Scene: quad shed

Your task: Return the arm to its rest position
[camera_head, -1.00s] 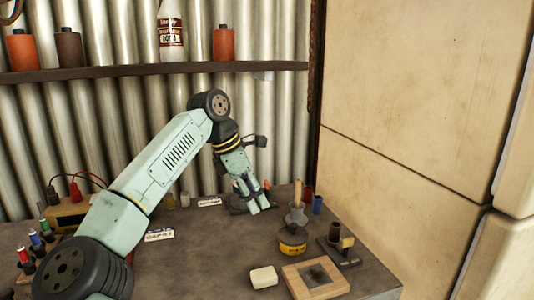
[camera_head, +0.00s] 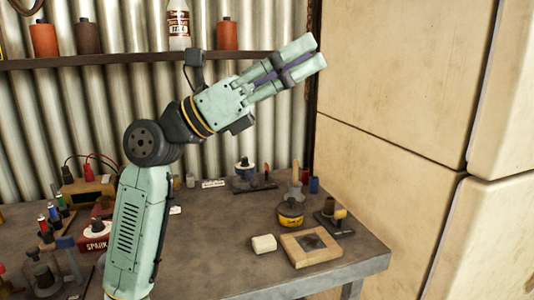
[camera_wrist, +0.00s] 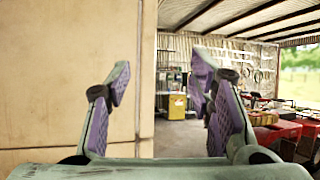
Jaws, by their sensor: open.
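My gripper (camera_head: 300,66) is raised well above the workbench (camera_head: 225,235) in the head view, its fingers pointing up and to the right. In the wrist view my gripper (camera_wrist: 162,95) shows two purple-padded fingers spread apart with nothing between them. The gripper is open and empty, apart from everything on the bench. My arm bends at the dark elbow joint, and its lower link covers part of the bench's left side.
The bench holds a wooden frame block (camera_head: 311,246), a white block (camera_head: 264,244), a yellow tin (camera_head: 291,213) and a red box (camera_head: 97,236). A shelf (camera_head: 120,60) with bottles runs behind the arm. A tan wall panel (camera_head: 400,100) stands at the right.

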